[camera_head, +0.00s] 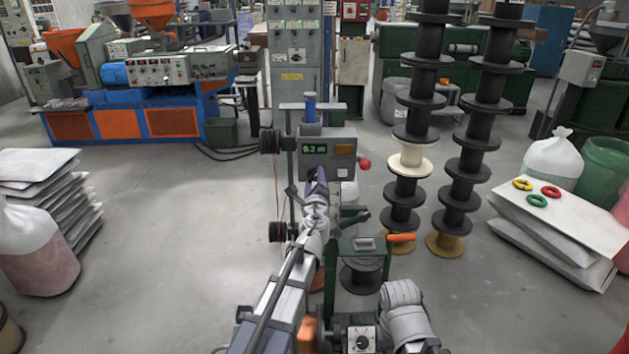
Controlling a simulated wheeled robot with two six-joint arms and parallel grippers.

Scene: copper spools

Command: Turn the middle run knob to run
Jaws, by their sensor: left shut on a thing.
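My left gripper (318,181) reaches up the middle of the view to the lower front of a grey control box (312,146). The box has a green display reading about 0.2 m, an orange display and a red button (364,164) on its right side. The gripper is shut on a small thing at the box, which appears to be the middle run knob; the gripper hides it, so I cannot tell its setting. Another knob on a white plate (362,340) shows at the bottom on a nearer machine.
Stacks of black spools (471,165) stand right of the box, one with a pale spool (409,160) in it. A green machine (348,244) with an orange handle (401,238) stands nearer. Sacks (545,229) lie at right.

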